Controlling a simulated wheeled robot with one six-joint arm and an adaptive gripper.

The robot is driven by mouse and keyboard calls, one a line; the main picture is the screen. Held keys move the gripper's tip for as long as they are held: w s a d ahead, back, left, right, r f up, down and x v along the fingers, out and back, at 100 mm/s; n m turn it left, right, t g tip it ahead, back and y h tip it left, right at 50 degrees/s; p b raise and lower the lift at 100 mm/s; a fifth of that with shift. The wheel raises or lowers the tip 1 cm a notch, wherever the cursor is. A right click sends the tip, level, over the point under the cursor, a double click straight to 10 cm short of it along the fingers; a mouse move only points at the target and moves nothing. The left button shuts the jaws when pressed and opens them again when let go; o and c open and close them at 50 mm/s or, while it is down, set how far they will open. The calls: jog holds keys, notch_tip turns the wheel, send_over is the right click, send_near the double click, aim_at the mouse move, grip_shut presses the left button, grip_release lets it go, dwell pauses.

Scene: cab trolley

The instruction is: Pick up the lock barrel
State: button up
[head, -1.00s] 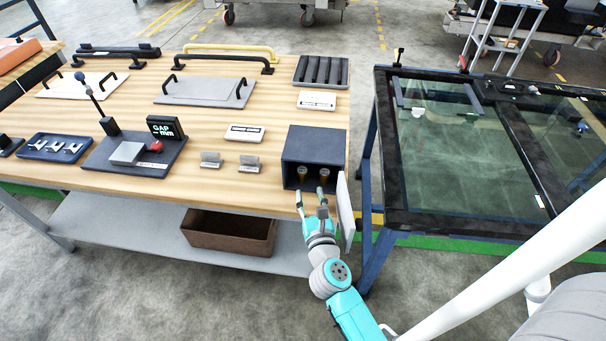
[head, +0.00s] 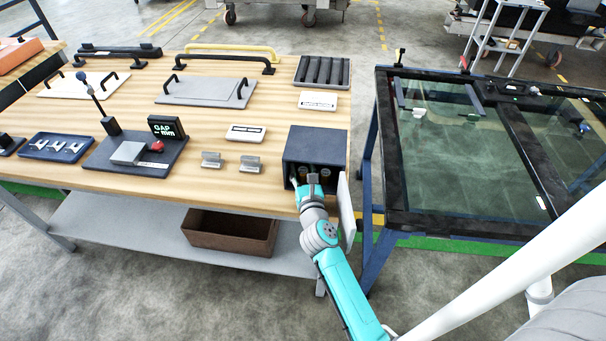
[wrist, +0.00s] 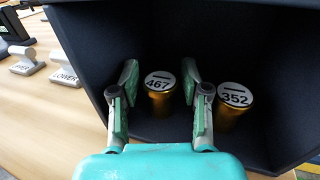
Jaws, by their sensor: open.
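Two brass lock barrels with white numbered tops stand upright inside a dark open-fronted box (head: 314,145). In the wrist view the barrel marked 467 (wrist: 159,88) stands between and just beyond the fingers of my gripper (wrist: 160,85). The barrel marked 352 (wrist: 234,104) stands to the right, outside the right finger. My gripper (head: 309,178) is open and reaches into the box in the head view, where it partly hides the barrels. I see no finger clearly touching barrel 467.
The box's pale door (head: 346,208) hangs open at its right. A glass-panelled frame (head: 470,150) stands right of the bench. A brown bin (head: 230,230) sits on the lower shelf.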

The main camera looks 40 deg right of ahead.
grip_shut()
jog(key=shift+r, duration=0.15)
